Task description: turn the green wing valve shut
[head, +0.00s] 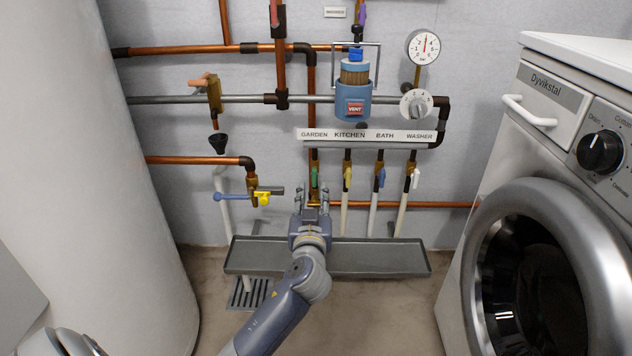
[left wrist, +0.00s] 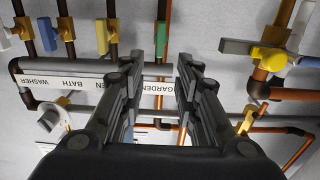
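The green wing valve (head: 314,178) is on the pipe under the GARDEN label in the head view, with its wing seen upright. My left gripper (head: 312,197) is in front of and just below it, fingers pointing up at the wall. In the left wrist view, which is upside down, the green wing (left wrist: 161,50) shows beside the tip of the left finger. The left gripper (left wrist: 172,62) is open there with a clear gap between its fingers. I cannot tell whether a finger touches the wing. My right gripper is not in view.
Blue (head: 381,177) and white (head: 415,179) valves stand to the right, with a yellow one (head: 348,176) between. A grey tray (head: 380,262) lies below. A washing machine (head: 545,200) fills the right.

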